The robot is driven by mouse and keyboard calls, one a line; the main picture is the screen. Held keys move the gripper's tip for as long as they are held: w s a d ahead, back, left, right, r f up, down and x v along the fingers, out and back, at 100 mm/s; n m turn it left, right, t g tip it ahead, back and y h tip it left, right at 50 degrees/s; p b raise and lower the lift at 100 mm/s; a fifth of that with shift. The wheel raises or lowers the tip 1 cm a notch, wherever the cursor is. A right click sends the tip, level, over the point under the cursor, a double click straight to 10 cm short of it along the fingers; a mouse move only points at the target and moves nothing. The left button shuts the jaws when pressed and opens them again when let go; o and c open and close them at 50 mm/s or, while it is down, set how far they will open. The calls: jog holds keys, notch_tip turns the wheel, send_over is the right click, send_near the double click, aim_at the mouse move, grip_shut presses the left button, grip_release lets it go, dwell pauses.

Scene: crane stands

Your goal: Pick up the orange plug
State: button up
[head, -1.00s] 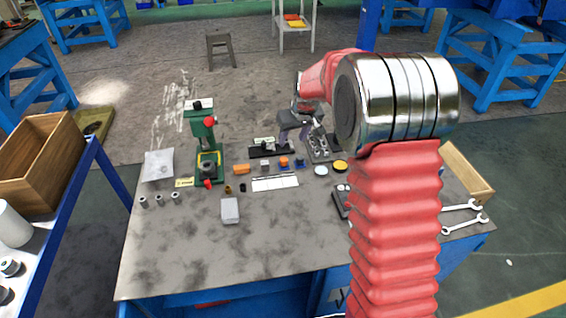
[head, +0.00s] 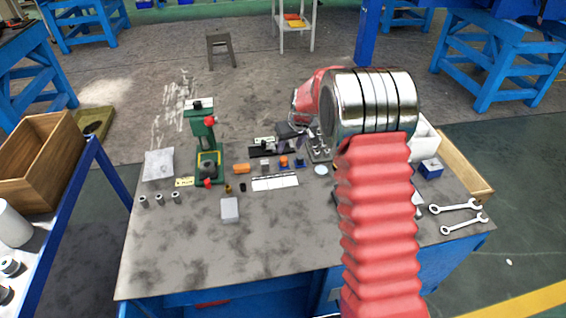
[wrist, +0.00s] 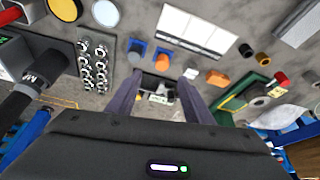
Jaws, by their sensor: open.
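In the head view my gripper (head: 292,132) hangs over the bench just behind the plug, partly hidden by my arm.
An orange block (head: 241,168) and a green press (head: 203,140) stand to the left. A blue piece (wrist: 136,50) is beside the plug. A metal fixture (wrist: 94,65) with several studs stands near. The bench front (head: 200,260) is clear.

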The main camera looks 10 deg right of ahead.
send_over(284, 159)
jog(key=s, duration=0.3)
jog(key=shift+w+d+f, duration=0.1)
jog(key=shift+d+f, duration=0.15)
jog(key=shift+f, duration=0.9)
jog(key=shift+w+d+f, duration=0.1)
jog(key=shift+d+f, duration=0.1)
jog(key=shift+f, duration=0.95)
jog(key=shift+a+x, duration=0.2)
jog(key=shift+x, duration=2.4)
jog(key=shift+c, duration=0.5)
jog(key=c, duration=1.1)
